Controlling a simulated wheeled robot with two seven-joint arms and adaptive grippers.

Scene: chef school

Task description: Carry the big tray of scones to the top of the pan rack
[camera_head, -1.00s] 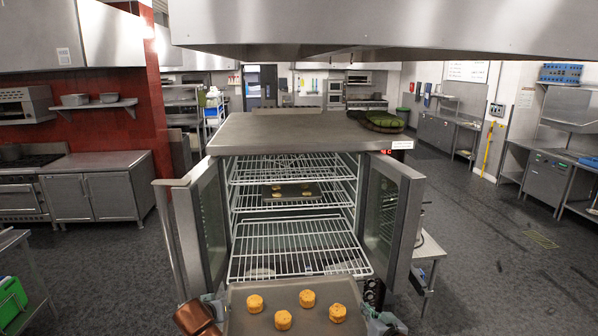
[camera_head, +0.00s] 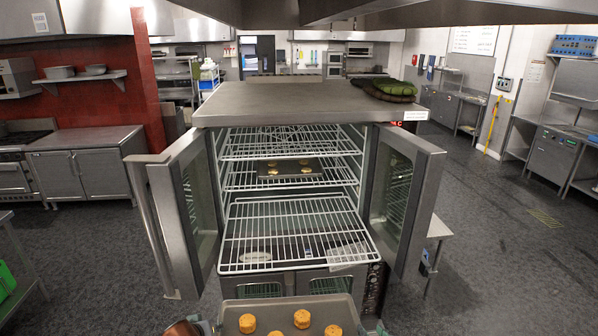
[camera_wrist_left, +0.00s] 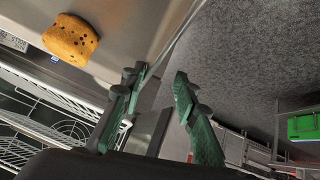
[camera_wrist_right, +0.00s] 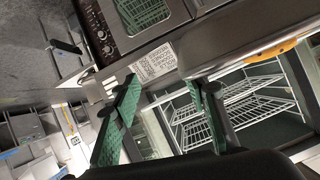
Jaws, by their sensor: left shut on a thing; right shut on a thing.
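The big tray (camera_head: 290,304) is a flat grey sheet with several golden scones (camera_head: 302,318) on it. It is at the bottom edge of the head view, partly cut off, in front of the open oven. My left gripper (camera_wrist_left: 158,75) is shut on the tray's left rim; a scone (camera_wrist_left: 71,39) sits near it in the left wrist view. My right gripper (camera_head: 376,328) is shut on the tray's right side, its fingers (camera_wrist_right: 163,82) also showing in the right wrist view. I cannot tell for sure which unit is the pan rack.
The oven (camera_head: 310,98) stands ahead with its left door (camera_head: 180,220) and right door (camera_head: 408,200) swung open. A smaller tray (camera_head: 291,170) lies on an inner wire shelf. Green-and-brown cloth-like items (camera_head: 390,88) lie on top. Floor is open at right.

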